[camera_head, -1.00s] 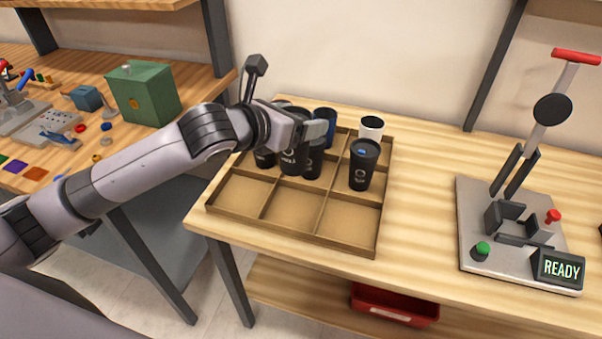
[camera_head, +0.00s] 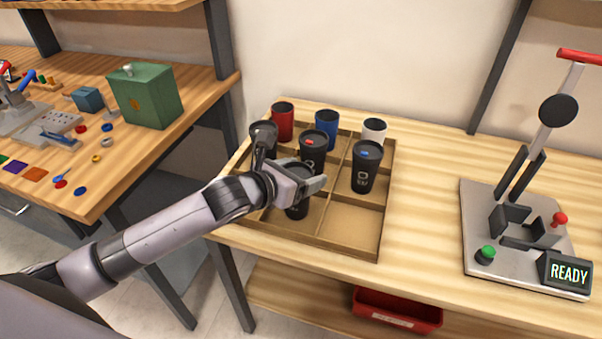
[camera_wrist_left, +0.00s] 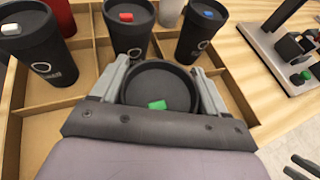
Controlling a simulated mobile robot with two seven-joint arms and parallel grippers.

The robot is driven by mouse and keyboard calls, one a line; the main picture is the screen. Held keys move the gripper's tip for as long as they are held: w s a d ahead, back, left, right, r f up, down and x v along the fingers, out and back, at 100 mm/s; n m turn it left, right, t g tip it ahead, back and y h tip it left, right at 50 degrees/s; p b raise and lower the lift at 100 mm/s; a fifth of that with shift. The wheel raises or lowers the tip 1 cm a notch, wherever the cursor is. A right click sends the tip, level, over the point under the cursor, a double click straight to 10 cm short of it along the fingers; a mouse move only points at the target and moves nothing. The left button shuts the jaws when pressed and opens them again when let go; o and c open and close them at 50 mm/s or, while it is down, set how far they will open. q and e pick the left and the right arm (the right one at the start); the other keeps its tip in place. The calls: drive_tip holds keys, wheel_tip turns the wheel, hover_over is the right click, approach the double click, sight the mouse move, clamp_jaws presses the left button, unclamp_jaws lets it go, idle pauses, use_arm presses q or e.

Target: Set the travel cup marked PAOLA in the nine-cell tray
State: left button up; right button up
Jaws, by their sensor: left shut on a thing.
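My left gripper (camera_head: 314,184) is shut on a black travel cup (camera_head: 297,209) with a green tab on its lid, which shows in the left wrist view (camera_wrist_left: 160,84). The cup is upright at the front middle cell of the nine-cell tray (camera_head: 353,228). I cannot tell whether its base touches the tray floor, and its name is not readable. Black cups with a white tab (camera_wrist_left: 32,42), a red tab (camera_head: 313,147) and a blue tab (camera_head: 363,172) stand in the middle row.
A red cup (camera_head: 282,122), a blue cup (camera_head: 327,126) and a white cup (camera_head: 374,130) fill the back row. The front right cell is empty. The laser marker (camera_head: 515,240) with its READY display stands to the right, with bare table between. A red bin (camera_head: 397,312) sits below.

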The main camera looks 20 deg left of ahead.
use_arm(q)
drive_tip(key=shift+f, duration=0.1)
drive_tip(key=o, duration=0.7)
drive_tip(key=v, duration=1.2)
drive_tip(key=shift+r, duration=0.2)
